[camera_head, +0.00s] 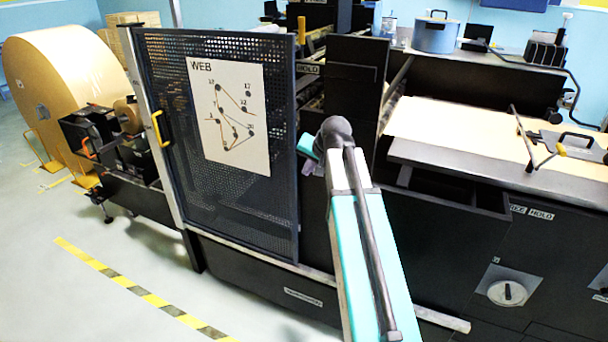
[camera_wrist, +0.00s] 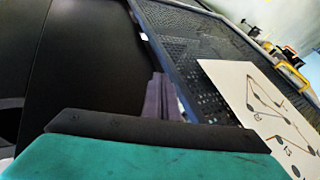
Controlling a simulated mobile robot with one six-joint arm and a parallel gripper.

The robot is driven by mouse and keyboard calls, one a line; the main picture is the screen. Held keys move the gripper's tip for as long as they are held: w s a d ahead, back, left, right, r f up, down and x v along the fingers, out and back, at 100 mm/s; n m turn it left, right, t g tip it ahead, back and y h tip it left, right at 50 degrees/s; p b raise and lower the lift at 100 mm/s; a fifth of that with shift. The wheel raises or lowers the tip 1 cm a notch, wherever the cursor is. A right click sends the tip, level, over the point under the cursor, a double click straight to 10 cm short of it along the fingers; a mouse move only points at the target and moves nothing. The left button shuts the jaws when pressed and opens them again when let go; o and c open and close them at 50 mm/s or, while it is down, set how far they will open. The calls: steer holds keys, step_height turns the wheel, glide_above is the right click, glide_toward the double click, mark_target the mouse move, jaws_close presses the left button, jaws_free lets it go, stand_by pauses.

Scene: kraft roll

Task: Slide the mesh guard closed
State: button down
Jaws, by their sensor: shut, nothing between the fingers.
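The mesh guard (camera_head: 180,120) is a dark perforated panel in a frame, with a white sheet marked WEB (camera_head: 232,115) on it. A yellow handle (camera_head: 160,128) is on its left edge. My gripper (camera_head: 311,168) is at the guard's right edge in the head view, partly hidden by my arm. In the wrist view, my gripper's fingers (camera_wrist: 162,98) are shut and empty, close beside the frame edge of the guard (camera_wrist: 195,45). I cannot tell if they touch it. The yellow handle (camera_wrist: 290,75) is far from the fingers.
Right of the guard, the machine shows a dark upright panel (camera_head: 355,90) and a brown sheet on a table (camera_head: 475,130). A large kraft roll (camera_head: 75,85) stands at the left. The floor (camera_head: 120,250) in front, with a striped line (camera_head: 140,290), is clear.

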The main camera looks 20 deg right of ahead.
steer(key=shift+v, duration=2.3)
steer(key=s+a+f+n+g, duration=0.15)
steer(key=s+a+f, duration=0.3)
steer(key=f, duration=0.75)
steer(key=s+a+f+g+y, duration=0.1)
steer(key=s+a+f+g, duration=0.3)
steer(key=f, duration=0.8)
steer(key=s+a+f+n+g, duration=0.15)
steer(key=a+f, duration=0.45)
steer(key=f, duration=0.6)
steer(key=s+a+f+n+g, duration=0.1)
steer(key=s+a+f+g, duration=0.25)
steer(key=s+f, duration=1.35)
steer(key=s+f+n+g, duration=0.1)
steer(key=s+f+n, duration=0.1)
steer(key=s, duration=0.6)
steer(key=s+f+n+g+h, duration=0.1)
steer(key=s+f, duration=0.3)
steer(key=s, duration=0.5)
steer(key=shift+n+g+h, duration=0.3)
steer(key=shift+n+g, duration=0.05)
steer(key=shift+n, duration=0.35)
steer(key=shift+d, duration=0.1)
